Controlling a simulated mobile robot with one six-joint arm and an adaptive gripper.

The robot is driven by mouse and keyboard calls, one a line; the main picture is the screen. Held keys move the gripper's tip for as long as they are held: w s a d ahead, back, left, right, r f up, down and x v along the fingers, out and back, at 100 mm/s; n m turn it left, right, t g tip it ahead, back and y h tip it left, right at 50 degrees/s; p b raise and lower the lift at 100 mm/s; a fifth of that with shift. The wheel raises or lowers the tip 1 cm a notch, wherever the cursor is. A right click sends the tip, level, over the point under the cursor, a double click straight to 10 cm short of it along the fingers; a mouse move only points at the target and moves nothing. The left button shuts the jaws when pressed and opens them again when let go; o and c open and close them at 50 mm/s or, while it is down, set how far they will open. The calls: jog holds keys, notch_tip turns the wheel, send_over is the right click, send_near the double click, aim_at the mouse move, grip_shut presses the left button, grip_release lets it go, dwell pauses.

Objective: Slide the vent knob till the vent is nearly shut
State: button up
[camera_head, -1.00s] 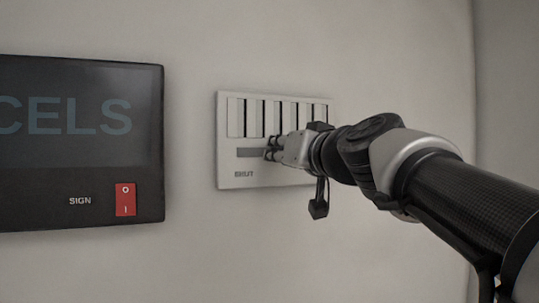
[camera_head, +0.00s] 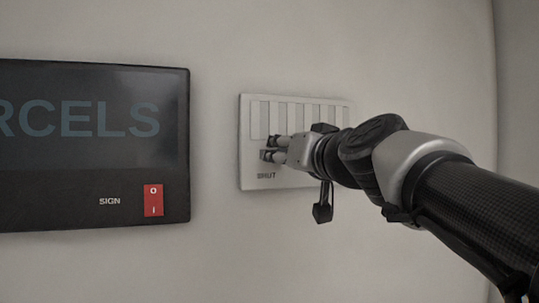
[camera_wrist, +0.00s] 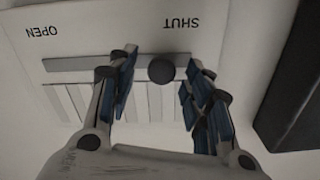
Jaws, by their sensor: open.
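The vent panel (camera_head: 250,183) is a pale plate on the wall, with a row of tall slats that look mostly covered. In the wrist view it is upside down, with the SHUT label (camera_wrist: 181,24) and the OPEN label (camera_wrist: 41,31) at opposite ends of a grey slot (camera_wrist: 75,64). The dark round vent knob (camera_wrist: 161,69) is near the SHUT end of the slot. My gripper (camera_head: 268,148) is open at the panel, its fingers (camera_wrist: 160,76) on either side of the knob. I cannot tell whether a finger touches it. The knob is hidden in the head view.
A dark PARCELS sign (camera_head: 95,165) is on the wall to the left, with a red rocker switch (camera_head: 153,200) at its lower right. Bare wall lies between sign and vent. In the wrist view a dark edge (camera_wrist: 292,100) shows at the right.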

jog(key=v, duration=1.2)
jog(key=s+f+g+h+b, duration=0.15)
jog(key=f+b, duration=0.35)
jog(key=f, duration=0.8)
jog(key=s+f+g+b, duration=0.3)
jog(key=f+b, duration=0.2)
jog(key=f, duration=0.9)
jog(key=s+f+g+b, duration=0.2)
jog(key=f+b, duration=0.3)
jog(key=f, duration=0.8)
jog(key=s+d+f+g+h+b, duration=0.1)
jog(key=s+f+b, duration=0.3)
jog(key=f, duration=0.6)
jog(key=s+d+f+g+h+b, duration=0.1)
jog(key=s+d+f+g+b, duration=0.2)
jog(key=f, duration=0.7)
jog(key=s+d+f+g+h+b, duration=0.1)
jog(key=s+f+b, duration=0.4)
jog(key=f, duration=0.6)
jog(key=shift+s+d+m+g+h, duration=0.35)
jog(key=shift+s+g+h, duration=0.2)
jog(key=shift+s, duration=0.45)
jog(key=shift+f, duration=0.1)
